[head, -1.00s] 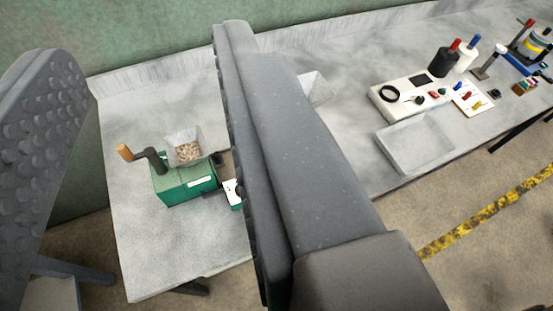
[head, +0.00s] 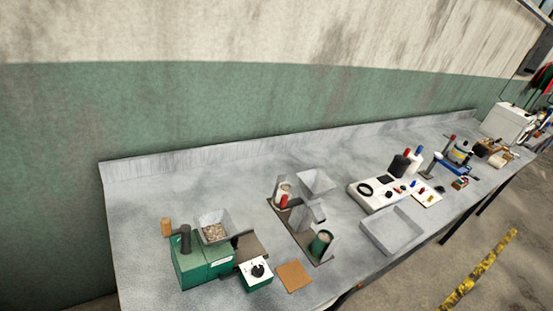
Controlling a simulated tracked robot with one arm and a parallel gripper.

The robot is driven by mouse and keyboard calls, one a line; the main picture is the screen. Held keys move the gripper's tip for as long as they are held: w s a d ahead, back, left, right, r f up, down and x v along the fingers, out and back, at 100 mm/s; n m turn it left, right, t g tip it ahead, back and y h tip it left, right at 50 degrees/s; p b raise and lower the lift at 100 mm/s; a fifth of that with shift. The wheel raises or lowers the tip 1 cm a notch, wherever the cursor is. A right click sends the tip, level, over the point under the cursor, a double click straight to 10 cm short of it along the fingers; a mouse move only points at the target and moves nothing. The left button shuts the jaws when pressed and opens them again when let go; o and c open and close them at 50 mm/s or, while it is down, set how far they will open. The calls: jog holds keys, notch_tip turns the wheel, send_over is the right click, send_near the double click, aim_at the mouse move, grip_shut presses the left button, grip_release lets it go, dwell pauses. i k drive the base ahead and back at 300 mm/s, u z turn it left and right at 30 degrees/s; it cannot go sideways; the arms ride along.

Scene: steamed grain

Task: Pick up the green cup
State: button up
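A green cup (head: 320,244) stands upright on the near end of a dark plate on the bench, with something pale inside its top. It is beside a grey metal stand with chutes (head: 309,214). My gripper is not in view now, so its distance from the cup and its opening cannot be seen.
A grey bench (head: 147,220) runs along the green and cream wall. A green grinder (head: 200,265) with a grain hopper, a control box (head: 257,273) and a brown square (head: 294,276) are left of the cup. A grey tray (head: 392,232) and a white device (head: 374,194) are right.

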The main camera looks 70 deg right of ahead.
aim_at(324, 237)
jog(key=u, duration=1)
jog(key=k, duration=2.1)
jog(key=z, duration=2.4)
jog(key=i, duration=1)
jog(key=z, duration=0.05)
